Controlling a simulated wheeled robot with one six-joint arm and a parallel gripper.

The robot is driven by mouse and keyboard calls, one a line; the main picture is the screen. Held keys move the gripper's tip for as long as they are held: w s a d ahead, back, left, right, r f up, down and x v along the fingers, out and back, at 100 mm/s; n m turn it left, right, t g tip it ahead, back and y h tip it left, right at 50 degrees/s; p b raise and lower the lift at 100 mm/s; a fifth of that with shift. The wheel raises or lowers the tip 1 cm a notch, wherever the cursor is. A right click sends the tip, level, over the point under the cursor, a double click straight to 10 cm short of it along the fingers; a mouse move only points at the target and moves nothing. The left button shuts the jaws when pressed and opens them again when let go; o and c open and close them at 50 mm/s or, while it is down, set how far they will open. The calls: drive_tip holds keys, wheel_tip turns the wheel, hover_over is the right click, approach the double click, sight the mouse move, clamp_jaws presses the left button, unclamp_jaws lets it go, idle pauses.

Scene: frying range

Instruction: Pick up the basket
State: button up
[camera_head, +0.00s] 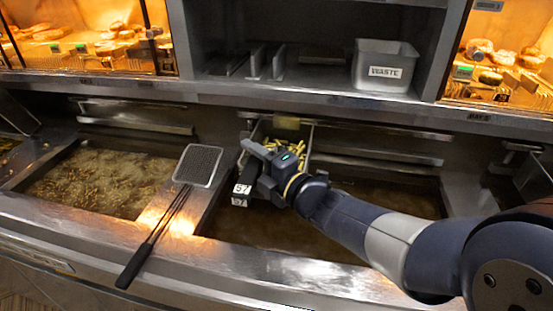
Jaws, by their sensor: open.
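The basket (306,134) is a metal wire one with yellow fries in it. It sits at the back of the right-hand fryer vat, partly hidden behind my gripper. My gripper (243,168) is at the front of the basket, beside a dark block with a white "57" label that appears to be on the basket's handle. The gripper is open. Its fingertips overlap the labelled part in the picture, and I cannot tell whether they touch it.
A skimmer (199,165) with a long black handle lies across the divider between the vats. A "WASTE" bin (385,72) stands on the shelf behind. Lit food bays flank the shelf.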

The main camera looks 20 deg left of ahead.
drive_tip(key=shift+c, duration=0.4)
clamp_jaws()
idle(0.4)
